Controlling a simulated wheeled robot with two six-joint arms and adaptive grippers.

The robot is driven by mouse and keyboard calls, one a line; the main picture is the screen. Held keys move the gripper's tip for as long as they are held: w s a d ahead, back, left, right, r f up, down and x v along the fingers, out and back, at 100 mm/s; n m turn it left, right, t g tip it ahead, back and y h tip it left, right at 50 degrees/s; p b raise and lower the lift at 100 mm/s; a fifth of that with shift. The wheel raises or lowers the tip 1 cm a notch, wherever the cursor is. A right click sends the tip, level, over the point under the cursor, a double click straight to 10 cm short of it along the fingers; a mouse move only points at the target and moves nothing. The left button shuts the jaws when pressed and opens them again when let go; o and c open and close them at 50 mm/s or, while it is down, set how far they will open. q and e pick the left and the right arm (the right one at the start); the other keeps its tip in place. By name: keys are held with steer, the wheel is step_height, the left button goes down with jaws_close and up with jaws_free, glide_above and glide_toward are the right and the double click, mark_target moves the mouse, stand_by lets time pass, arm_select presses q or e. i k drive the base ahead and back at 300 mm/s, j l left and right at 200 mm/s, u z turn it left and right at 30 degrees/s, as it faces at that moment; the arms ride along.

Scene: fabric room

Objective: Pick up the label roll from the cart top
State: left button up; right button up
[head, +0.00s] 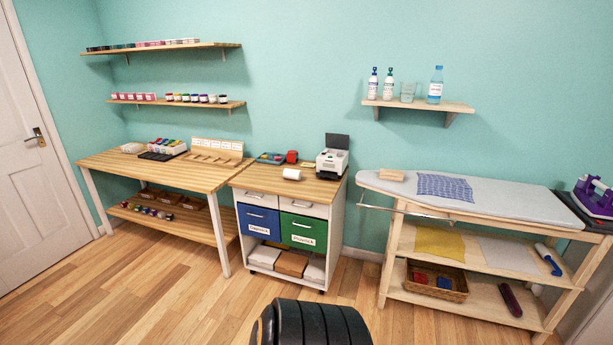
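The label roll (292,174) is a small white roll lying on its side on the wooden cart top (273,182). It lies left of a white label printer with a dark raised lid (332,160). The cart stands between a workbench and an ironing table, some way ahead of me across the floor. Neither of my grippers shows in the head view. Nothing touches the roll.
A red item (292,157) and a teal tray (270,158) sit behind the roll. The workbench (150,172) is left, the ironing table (500,200) right. Open wooden floor (200,300) lies before the cart. A black ribbed object (312,325) shows at the bottom.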

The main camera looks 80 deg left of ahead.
mark_target(289, 174)
steer(key=u, duration=2.9)
